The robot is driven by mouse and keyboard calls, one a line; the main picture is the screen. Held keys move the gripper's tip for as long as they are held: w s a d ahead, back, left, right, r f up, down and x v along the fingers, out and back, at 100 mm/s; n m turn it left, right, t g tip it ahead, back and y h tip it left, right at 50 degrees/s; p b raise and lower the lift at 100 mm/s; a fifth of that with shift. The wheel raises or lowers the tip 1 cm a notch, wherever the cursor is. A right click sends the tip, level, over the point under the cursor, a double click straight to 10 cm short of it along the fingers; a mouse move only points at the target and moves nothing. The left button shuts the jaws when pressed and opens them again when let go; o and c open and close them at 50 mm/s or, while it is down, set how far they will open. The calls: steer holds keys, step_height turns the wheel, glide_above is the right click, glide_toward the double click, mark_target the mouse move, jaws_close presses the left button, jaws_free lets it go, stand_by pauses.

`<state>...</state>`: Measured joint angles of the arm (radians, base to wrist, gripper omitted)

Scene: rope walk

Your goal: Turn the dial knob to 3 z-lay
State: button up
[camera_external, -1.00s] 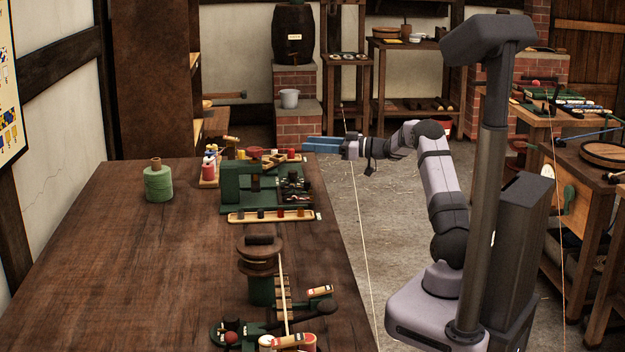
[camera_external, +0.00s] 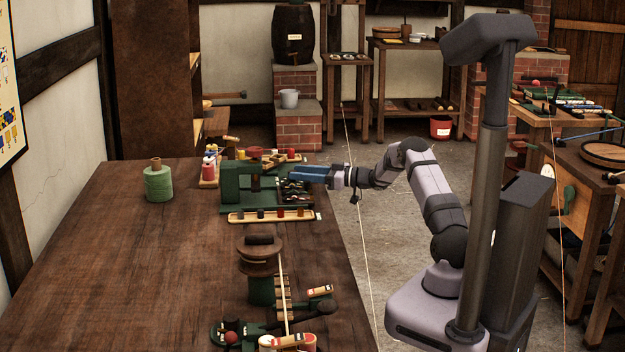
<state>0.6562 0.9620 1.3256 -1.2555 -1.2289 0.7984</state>
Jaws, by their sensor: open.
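My gripper (camera_external: 292,174) has blue fingers and reaches left over the right edge of the table, at the right side of a green machine (camera_external: 233,186). Its fingers are open and nothing shows between them. It hangs over or just beside the small dark parts (camera_external: 296,190) on that machine; I cannot tell whether it touches them. I cannot make out a dial knob or its numbers at this size; my gripper may hide part of that area.
A tray with several pegs (camera_external: 268,217) lies in front of the machine. A green spool (camera_external: 158,184) stands to the left. A winch-like device (camera_external: 260,262) and a dark lever (camera_external: 318,309) stand nearer. The left of the wooden table (camera_external: 120,262) is clear.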

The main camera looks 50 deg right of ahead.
steer(key=shift+x, duration=1.5)
steer(key=c, duration=1)
steer(key=shift+a+r+m+h, duration=0.1)
steer(key=shift+r+m+h, duration=0.1)
steer(key=shift+m+h, duration=0.25)
steer(key=shift+c, duration=0.2)
steer(key=shift+f+m+t+h, duration=0.1)
steer(key=shift+m+t+h, duration=0.25)
steer(key=shift+t+h, duration=0.25)
steer(key=o, duration=1)
steer(key=shift+o, duration=0.2)
